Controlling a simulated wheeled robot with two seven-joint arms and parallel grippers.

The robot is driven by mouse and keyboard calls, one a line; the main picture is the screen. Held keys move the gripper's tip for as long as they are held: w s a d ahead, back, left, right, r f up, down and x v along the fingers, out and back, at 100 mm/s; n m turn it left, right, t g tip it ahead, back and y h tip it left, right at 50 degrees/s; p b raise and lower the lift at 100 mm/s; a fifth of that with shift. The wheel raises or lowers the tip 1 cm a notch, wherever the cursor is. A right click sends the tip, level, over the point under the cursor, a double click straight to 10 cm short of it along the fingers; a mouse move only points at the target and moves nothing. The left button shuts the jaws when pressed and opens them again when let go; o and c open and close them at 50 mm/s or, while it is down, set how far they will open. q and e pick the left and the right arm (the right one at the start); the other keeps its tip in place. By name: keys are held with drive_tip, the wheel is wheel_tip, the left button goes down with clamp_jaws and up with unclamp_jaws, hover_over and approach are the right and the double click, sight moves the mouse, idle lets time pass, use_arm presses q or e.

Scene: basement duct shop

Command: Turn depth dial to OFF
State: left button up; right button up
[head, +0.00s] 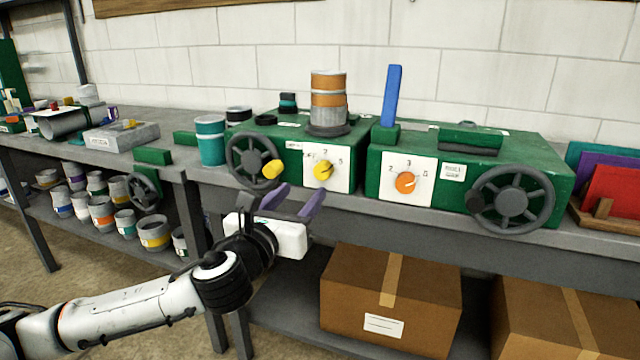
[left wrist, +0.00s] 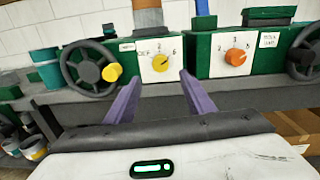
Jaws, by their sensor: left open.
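A yellow dial (head: 323,173) sits on a white plate (head: 342,165) on the front of the left green machine (head: 279,135). The plate carries OFF at its left and numbers above and to the right. An orange dial (head: 405,182) sits on a similar numbered plate on the right green machine (head: 540,165). I cannot read which dial is the depth one. My left gripper (head: 302,197) is open and empty, in front of and below the yellow dial, apart from it. In the left wrist view the yellow dial (left wrist: 161,63) shows between the purple fingers (left wrist: 161,80).
A handwheel (head: 254,160) with a yellow knob (head: 273,169) is left of the yellow dial. Another handwheel (head: 512,198) is at the right. A teal can (head: 210,140) stands on the bench (head: 350,202). Cardboard boxes (head: 345,305) lie below.

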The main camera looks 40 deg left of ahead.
sight(321, 173)
use_arm(q)
drive_tip(key=x, duration=0.8)
drive_tip(key=shift+w, duration=0.2)
drive_tip(key=shift+w+a, duration=0.2)
drive_tip(key=shift+w, duration=0.4)
use_arm(e)
drive_tip(key=shift+s+d+f, duration=0.1)
drive_tip(key=shift+s+f, duration=0.15)
use_arm(q)
drive_tip(key=c, duration=1.1)
drive_tip(key=shift+o, duration=0.2)
use_arm(e)
drive_tip(key=shift+r, duration=0.1)
